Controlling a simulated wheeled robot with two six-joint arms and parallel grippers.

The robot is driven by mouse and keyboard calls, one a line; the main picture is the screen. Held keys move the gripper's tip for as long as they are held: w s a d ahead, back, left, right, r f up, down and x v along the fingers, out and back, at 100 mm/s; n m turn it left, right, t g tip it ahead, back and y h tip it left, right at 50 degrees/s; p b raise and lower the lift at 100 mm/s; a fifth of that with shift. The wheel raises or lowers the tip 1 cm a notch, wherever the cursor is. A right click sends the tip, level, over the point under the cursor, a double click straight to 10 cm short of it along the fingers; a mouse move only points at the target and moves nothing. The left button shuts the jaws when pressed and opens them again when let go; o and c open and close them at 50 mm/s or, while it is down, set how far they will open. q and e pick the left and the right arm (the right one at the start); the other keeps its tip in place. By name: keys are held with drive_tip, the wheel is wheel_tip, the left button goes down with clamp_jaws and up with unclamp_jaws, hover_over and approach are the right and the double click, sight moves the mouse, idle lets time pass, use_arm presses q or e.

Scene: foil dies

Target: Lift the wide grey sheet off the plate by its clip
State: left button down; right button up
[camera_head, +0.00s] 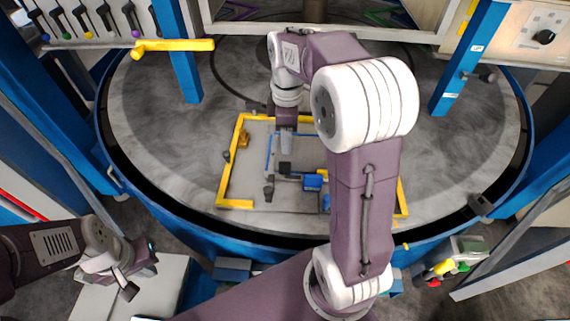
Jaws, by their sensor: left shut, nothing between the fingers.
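A grey plate (236,180) lies on the round table, edged by yellow bars. A grey sheet cannot be clearly told from the plate's grey surface. A thin blue edge (268,152) runs along part of that surface. A small dark piece (268,191) and a blue block (313,181) sit on it; I cannot tell which is the sheet's clip. My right gripper (286,153) points down over the middle of the plate, and its fingers are too small to read. My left gripper (138,284) is shut and empty at the lower left, away from the plate. My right arm hides the plate's right part.
The round grey table (160,120) has free room left and right of the plate. A blue post with a yellow handle (175,46) stands at the left and another blue post (468,60) at the right. A white surface (165,275) lies below my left gripper.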

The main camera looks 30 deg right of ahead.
sight(290, 163)
drive_tip(key=f, duration=0.1)
drive_tip(key=d+f+b, duration=0.1)
drive_tip(key=f, duration=0.1)
drive_tip(key=shift+f, duration=0.15)
drive_tip(key=f, duration=0.3)
drive_tip(key=shift+s+d+f+m, duration=0.1)
drive_tip(key=shift+s+f+m, duration=0.1)
drive_tip(key=shift+m, duration=0.1)
drive_tip(key=f, duration=0.5)
drive_tip(key=shift+w+d+f, duration=0.1)
drive_tip(key=shift+w+f, duration=0.2)
drive_tip(key=shift+r, duration=0.1)
clamp_jaws()
idle(0.6)
